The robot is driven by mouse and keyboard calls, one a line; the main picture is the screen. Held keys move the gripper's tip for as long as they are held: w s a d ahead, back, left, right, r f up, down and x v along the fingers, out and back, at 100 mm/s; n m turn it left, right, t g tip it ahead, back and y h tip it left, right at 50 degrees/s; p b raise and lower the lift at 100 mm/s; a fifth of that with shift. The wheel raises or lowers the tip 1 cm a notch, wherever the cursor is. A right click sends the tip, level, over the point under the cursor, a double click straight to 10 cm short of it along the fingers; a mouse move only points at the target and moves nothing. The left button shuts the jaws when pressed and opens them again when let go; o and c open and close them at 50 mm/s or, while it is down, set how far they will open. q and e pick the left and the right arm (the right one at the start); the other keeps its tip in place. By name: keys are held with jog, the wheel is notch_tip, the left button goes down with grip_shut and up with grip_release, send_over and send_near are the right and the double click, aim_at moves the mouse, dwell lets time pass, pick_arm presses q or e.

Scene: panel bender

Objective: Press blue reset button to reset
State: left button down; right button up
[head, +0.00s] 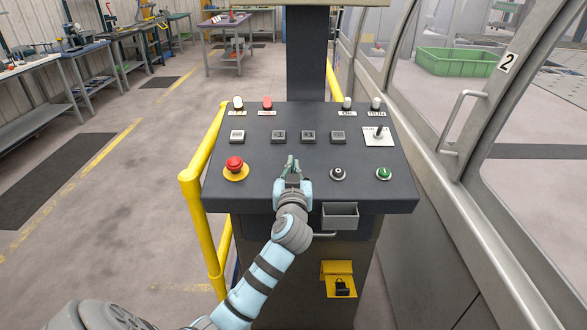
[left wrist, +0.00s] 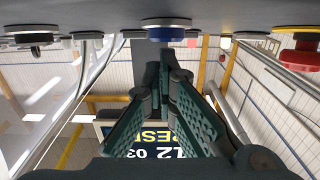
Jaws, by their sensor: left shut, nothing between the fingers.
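The dark control panel (head: 310,118) stands in front of me in the head view. My left gripper (head: 291,162) reaches over its lower row, between the red mushroom button and a black knob. Its fingers are closed together and empty. In the left wrist view, the blue button (left wrist: 166,32) sticks out of the panel face at the top centre, close to the tips of my left gripper (left wrist: 164,58). I cannot tell whether they touch. In the head view the gripper hides the blue button. My right gripper is not in view.
A red mushroom button (head: 235,163) is left of my gripper; a black knob (head: 338,173) and a green button (head: 384,173) are right of it. Square buttons and a toggle switch (head: 379,133) lie behind. A yellow rail (head: 190,178) flanks the panel; a metal enclosure is at right.

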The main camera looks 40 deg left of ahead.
pick_arm(q)
notch_tip(320, 180, down, 2)
jog(key=shift+a+f+b, duration=0.1)
jog(key=shift+b, duration=1.15)
jog(key=shift+s+r, duration=0.1)
jog(key=shift+r, duration=0.15)
jog(key=shift+r+p, duration=0.1)
jog(key=shift+p, duration=0.2)
jog(key=r+p, duration=0.3)
jog(key=shift+d+r+p, duration=0.3)
jog(key=shift+d+r, duration=0.05)
jog(key=shift+r, duration=0.05)
jog(key=v, duration=1)
jog(key=shift+s+r+b, duration=0.25)
jog(key=shift+s+b, duration=0.05)
jog(key=shift+b, duration=0.15)
